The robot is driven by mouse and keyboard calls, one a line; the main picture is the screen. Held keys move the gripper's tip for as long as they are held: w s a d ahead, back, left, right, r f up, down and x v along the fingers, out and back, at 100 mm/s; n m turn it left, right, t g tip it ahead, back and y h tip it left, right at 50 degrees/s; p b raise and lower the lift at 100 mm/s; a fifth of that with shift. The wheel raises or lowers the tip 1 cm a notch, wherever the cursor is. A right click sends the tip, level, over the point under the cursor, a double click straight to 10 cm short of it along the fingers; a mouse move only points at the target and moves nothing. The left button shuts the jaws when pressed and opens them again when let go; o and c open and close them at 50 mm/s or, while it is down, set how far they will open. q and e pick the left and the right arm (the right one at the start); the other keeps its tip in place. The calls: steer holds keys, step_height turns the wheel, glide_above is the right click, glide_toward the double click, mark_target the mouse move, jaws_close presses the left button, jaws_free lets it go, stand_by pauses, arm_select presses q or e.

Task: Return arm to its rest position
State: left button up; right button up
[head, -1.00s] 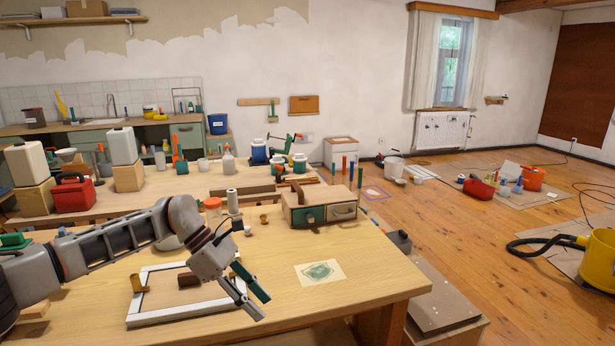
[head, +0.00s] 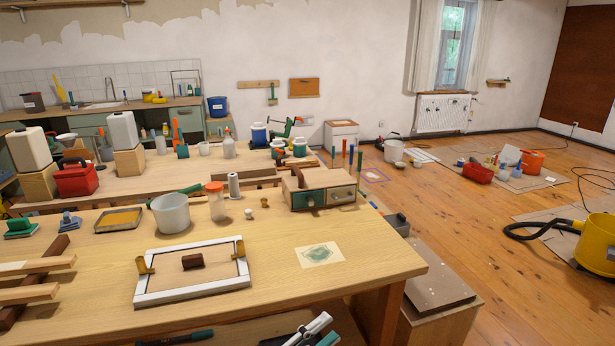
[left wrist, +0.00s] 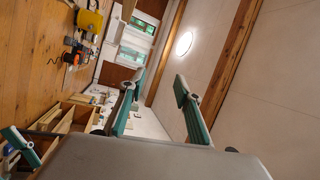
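On the workbench lie a white frame (head: 190,295) with a brown block (head: 193,261), a stencil card (head: 318,255), a white bucket (head: 171,213) and a small drawer box (head: 322,190). Wooden clamps or slats (head: 35,293) lie at left. The right front of the top is clear.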

arm_select(q)
steer(key=s+a+f+n+g+y, duration=0.1)
steer(key=s+a+f+n+y, duration=0.6)
steer(key=s+a+f+n, duration=0.2)
steer(key=s+a+f+n+y, duration=0.6)
steer(key=s+a+f+n, duration=0.4)
steer(key=a+f+n, duration=0.2)
step_height(320, 180, down, 2)
steer(key=shift+a+f+n+g+y+p, duration=0.25)
steer(key=shift+a+n+g+y+p, duration=0.2)
steer(key=shift+a, duration=0.65)
